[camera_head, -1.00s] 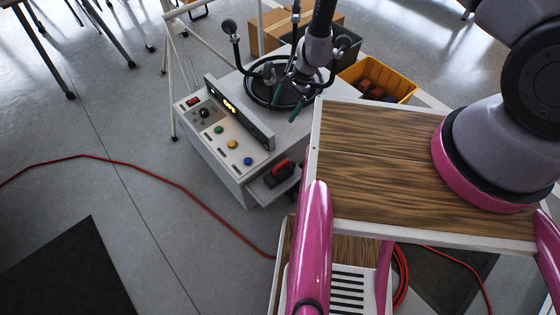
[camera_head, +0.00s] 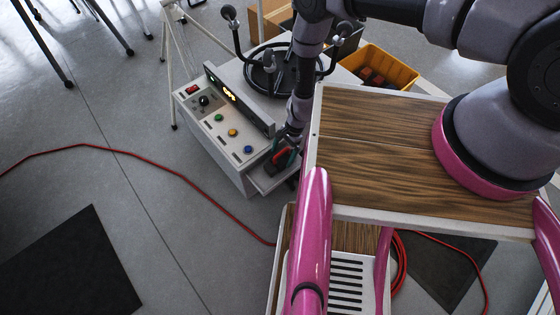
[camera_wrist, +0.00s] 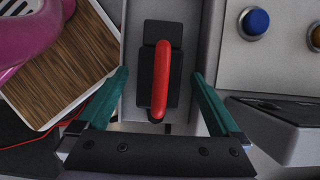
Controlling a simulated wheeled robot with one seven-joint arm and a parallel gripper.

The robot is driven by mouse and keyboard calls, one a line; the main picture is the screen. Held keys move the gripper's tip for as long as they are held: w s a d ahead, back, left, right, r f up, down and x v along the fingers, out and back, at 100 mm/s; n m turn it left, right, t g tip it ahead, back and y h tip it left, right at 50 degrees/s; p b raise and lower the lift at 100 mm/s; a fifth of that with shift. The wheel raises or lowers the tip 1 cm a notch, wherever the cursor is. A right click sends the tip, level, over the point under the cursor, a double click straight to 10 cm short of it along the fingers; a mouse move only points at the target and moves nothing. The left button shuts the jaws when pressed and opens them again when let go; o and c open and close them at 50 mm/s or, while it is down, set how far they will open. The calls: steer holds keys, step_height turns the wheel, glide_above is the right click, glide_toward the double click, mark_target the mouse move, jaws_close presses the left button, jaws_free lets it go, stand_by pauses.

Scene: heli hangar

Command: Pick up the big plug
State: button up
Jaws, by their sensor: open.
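The big plug (camera_wrist: 160,75) is a black block with a red handle on top. In the wrist view it lies on a light grey shelf (camera_wrist: 133,100) at the side of the control box. My gripper (camera_wrist: 162,85) is open, with one green finger to the left of the plug and one to the right, both apart from it. In the head view the plug (camera_head: 281,158) sits on the shelf below the box's front, partly covered by my gripper (camera_head: 287,148).
The control box (camera_head: 222,125) has coloured buttons and a lit display. A round black holder (camera_head: 262,80) stands on top. A yellow bin (camera_head: 385,68) with dark and red items is behind. My wooden-topped base is close on the right. A red cable (camera_head: 170,180) crosses the floor.

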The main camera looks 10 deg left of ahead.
mark_target(280, 159)
steer(key=x, duration=0.3)
steer(key=shift+f, duration=0.15)
jaws_close()
